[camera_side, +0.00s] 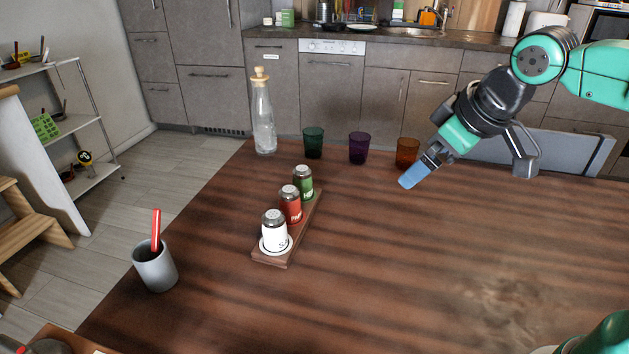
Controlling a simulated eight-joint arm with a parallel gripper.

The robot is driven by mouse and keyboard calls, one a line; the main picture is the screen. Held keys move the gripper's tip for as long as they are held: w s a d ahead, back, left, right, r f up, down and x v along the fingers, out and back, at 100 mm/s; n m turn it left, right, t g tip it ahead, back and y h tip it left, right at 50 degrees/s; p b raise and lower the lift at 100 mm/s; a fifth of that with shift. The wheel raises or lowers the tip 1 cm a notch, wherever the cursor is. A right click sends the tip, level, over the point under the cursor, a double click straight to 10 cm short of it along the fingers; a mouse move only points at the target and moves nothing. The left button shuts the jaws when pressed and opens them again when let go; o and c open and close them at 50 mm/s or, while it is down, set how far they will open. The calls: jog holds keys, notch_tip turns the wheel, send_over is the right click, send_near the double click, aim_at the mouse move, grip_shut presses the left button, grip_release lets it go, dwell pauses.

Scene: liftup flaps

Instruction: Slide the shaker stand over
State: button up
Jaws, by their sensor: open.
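The shaker stand (270,257) is a long narrow wooden board on the left half of the table. It holds a white shaker (273,232) at the near end, a red shaker (290,206) in the middle and a green shaker (303,183) at the far end. All three stand upright with grey metal caps. My gripper (412,176) is to the right of the stand and apart from it, in front of the orange glass. It points down and left, with a blue fingertip showing. Nothing shows between its fingers.
Behind the stand are a corked bottle (263,120), a green glass (314,142), a purple glass (359,148) and an orange glass (407,151). A grey cup (155,267) with a red item stands left, near the table's edge. The table (400,270) right of the stand is clear.

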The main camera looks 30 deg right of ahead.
jog(key=w+a+r+n+g+h, duration=0.1)
jog(key=w+a+n+h, duration=0.2)
jog(key=w+n, duration=0.35)
jog(key=n+t+h, duration=0.4)
jog(key=n+h, duration=0.2)
jog(key=n, duration=1.1)
send_over(271, 248)
jog(key=s+a, duration=0.2)
jog(key=a, duration=0.1)
jog(key=f, duration=0.2)
jog(key=shift+h, duration=0.3)
jog(key=f, duration=1.6)
jog(key=shift+s+d, duration=0.1)
jog(key=shift+d, duration=0.15)
jog(key=shift+f, duration=0.5)
jog(key=shift+x, duration=2.8)
